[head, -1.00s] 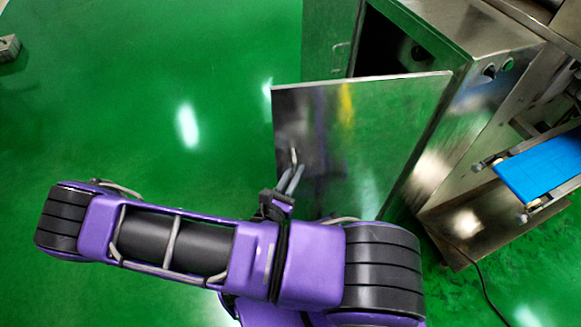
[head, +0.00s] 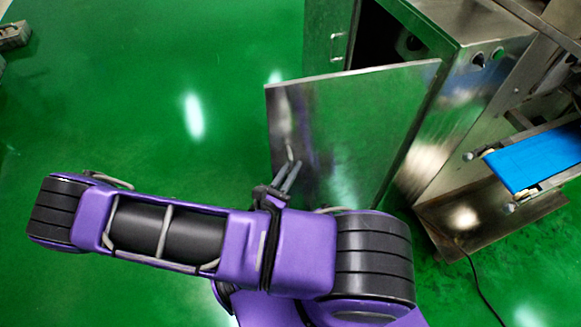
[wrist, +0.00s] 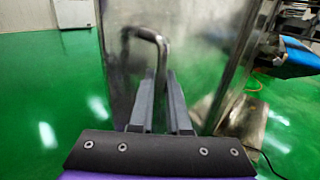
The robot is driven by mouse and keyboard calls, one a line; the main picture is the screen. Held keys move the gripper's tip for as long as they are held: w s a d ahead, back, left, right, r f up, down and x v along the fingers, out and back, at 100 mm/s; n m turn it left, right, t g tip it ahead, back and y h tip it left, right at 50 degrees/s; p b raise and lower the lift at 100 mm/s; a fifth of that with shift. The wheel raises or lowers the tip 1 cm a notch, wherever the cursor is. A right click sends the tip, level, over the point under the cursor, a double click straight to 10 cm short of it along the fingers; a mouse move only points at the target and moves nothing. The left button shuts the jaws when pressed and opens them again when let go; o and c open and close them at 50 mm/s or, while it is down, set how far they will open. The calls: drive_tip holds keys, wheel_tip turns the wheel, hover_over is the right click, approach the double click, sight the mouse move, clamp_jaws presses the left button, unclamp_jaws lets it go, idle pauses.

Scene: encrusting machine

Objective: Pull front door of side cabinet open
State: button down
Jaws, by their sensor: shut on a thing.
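The front door (head: 350,125) of the side cabinet (head: 455,100) is a shiny metal panel that stands swung out from the cabinet. A dark opening shows behind it. My gripper (head: 292,172) is at the door's left part, on its handle (head: 291,154). In the wrist view, the bent bar handle (wrist: 150,37) runs down between the two fingers of my gripper (wrist: 160,88). The fingers are shut on the handle. The lower part of the door is hidden behind my arm in the head view.
A second door (head: 330,40) with a handle stands out behind the opening. A blue conveyor belt (head: 535,160) is at the right. A black cable (head: 480,285) lies on the floor at lower right.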

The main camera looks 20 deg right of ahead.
drive_tip(key=shift+d, duration=0.1)
drive_tip(key=c, duration=0.9)
unclamp_jaws()
drive_tip(key=b+v, duration=0.1)
drive_tip(key=v, duration=1.6)
drive_tip(key=shift+s+a, duration=0.15)
drive_tip(key=shift+a, duration=0.05)
